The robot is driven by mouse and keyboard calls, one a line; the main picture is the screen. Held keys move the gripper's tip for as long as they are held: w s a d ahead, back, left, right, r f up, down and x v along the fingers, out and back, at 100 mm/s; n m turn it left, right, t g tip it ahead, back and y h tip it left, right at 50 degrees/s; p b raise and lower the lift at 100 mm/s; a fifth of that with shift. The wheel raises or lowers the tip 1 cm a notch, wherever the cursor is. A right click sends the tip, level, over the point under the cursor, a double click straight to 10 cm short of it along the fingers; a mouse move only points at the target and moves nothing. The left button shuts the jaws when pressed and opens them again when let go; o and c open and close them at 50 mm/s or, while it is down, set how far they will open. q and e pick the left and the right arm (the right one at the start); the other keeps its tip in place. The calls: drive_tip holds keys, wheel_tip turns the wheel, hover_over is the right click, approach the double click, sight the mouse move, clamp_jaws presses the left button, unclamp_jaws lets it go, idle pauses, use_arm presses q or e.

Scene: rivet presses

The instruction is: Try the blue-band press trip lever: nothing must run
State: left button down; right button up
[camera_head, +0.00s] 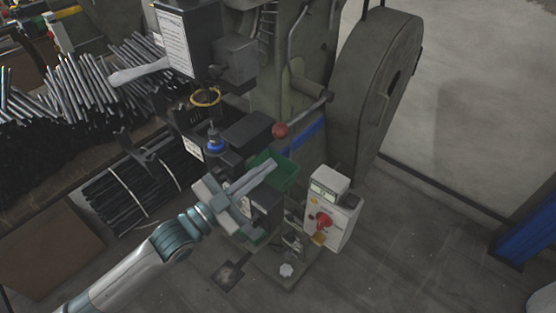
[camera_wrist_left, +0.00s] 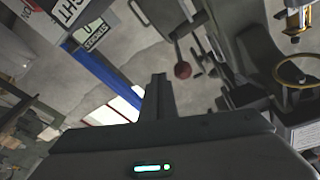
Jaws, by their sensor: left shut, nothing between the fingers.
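The press (camera_head: 258,105) is dark green-grey, with a blue band (camera_head: 306,138) across its body. Its trip lever (camera_head: 306,112) is a thin rod ending in a red ball knob (camera_head: 280,130), which also shows in the left wrist view (camera_wrist_left: 183,70). My left gripper (camera_head: 271,164) is shut and empty. Its fingertips are below and slightly left of the knob in the head view, apart from it. In the left wrist view the closed fingers (camera_wrist_left: 159,80) point up the picture, just left of the knob. My right gripper is in neither view.
A white control box (camera_head: 325,218) with a red rotary switch (camera_head: 324,220) stands right of the gripper. A green tray (camera_head: 284,174) lies close behind the fingers. A large flywheel guard (camera_head: 372,90) rises behind. Bundled dark rods (camera_head: 130,195) lie left.

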use_arm(q)
drive_tip(key=shift+v, duration=1.4)
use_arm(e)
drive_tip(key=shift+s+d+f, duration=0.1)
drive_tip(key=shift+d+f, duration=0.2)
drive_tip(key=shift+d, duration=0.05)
use_arm(q)
drive_tip(key=shift+f, duration=0.1)
drive_tip(key=shift+s, duration=0.1)
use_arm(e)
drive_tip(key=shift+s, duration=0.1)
